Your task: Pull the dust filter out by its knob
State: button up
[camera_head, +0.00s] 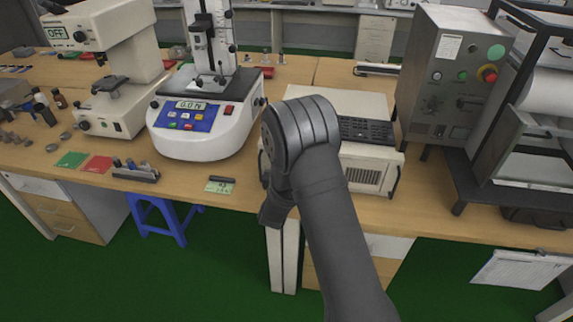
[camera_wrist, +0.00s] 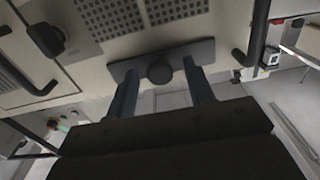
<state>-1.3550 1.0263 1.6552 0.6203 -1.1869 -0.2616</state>
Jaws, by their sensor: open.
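In the wrist view, the dust filter shows as a dark flat bar (camera_wrist: 202,50) on the pale housing of a bench instrument. Its round dark knob (camera_wrist: 159,69) stands out from the middle of the bar. My gripper (camera_wrist: 160,76) is open, with one finger on each side of the knob and a visible gap to it on both sides. I cannot tell how deep the fingertips reach. In the head view my arm covers part of the white instrument (camera_head: 372,152), and the filter, knob and fingertips are hidden.
In the wrist view, dark handles (camera_wrist: 258,32) flank the housing, and perforated vents (camera_wrist: 92,18) are beside the bar. In the head view, a white force tester (camera_head: 205,140) stands left and a grey control box (camera_head: 450,75) right. A small card (camera_head: 219,187) lies near the bench edge.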

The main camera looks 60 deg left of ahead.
grip_shut()
jog(key=v, duration=1)
jog(key=shift+s+d, duration=0.15)
jog(key=shift+s, duration=0.05)
jog(key=shift+r, duration=0.1)
grip_release()
jog(key=v, duration=1.7)
jog(key=shift+s+d, duration=0.15)
jog(key=shift+d, duration=0.05)
